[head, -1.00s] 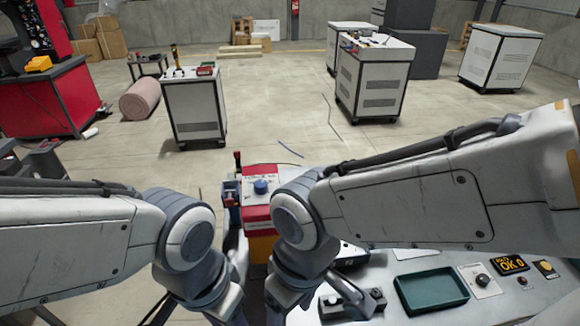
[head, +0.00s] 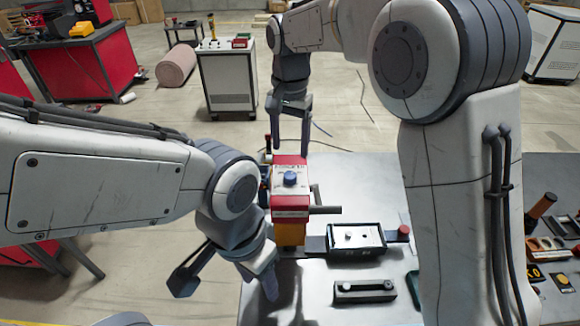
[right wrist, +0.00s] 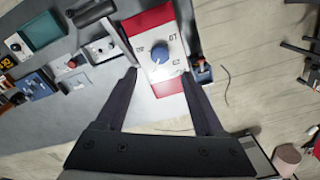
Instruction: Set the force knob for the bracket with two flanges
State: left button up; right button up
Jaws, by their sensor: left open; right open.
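The force knob is a round blue knob (head: 290,178) on the white top plate of a red box (head: 291,207). In the right wrist view the knob (right wrist: 160,53) sits among printed dial marks, too small to read surely. My right gripper (head: 292,128) is open with its fingers pointing down, behind the box in the head view. In the right wrist view its fingertips (right wrist: 160,76) flank the plate, with the knob between and beyond them, untouched. My left gripper (head: 228,284) is open and empty, left of the box. I cannot pick out the two-flange bracket.
A horizontal bar (head: 325,210) juts from the box's right side. A green tray (right wrist: 40,32) and small panels show in the right wrist view.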

aim_at(290, 175)
notch_tip(290, 175, down, 8)
jog(key=shift+f+p, duration=0.25)
jog(key=shift+p, duration=0.55)
grip_shut()
